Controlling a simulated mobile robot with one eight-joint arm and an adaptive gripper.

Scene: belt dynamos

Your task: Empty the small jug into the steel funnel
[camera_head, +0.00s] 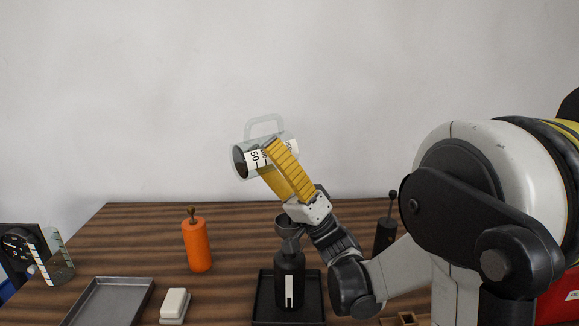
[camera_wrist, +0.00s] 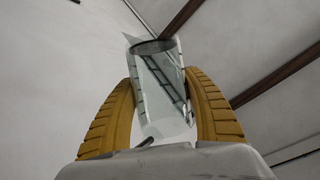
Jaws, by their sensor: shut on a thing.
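The small jug (camera_head: 240,160) is clear with a scale printed on its side. My gripper (camera_head: 271,157) is shut on it and holds it in the air, tipped on its side with the mouth to the left and the handle on top. In the wrist view the jug (camera_wrist: 158,85) sits between both yellow fingers of my gripper (camera_wrist: 162,105). The steel funnel (camera_head: 287,226) stands in the neck of a black bottle (camera_head: 289,277), below and to the right of the jug's mouth. My wrist partly hides the funnel.
The bottle stands on a black tray (camera_head: 262,312). An orange bottle (camera_head: 197,244), a white block (camera_head: 174,304) and a grey metal tray (camera_head: 107,304) are to the left. A clear container (camera_head: 58,266) is at far left. A dark bottle (camera_head: 385,235) stands behind my arm.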

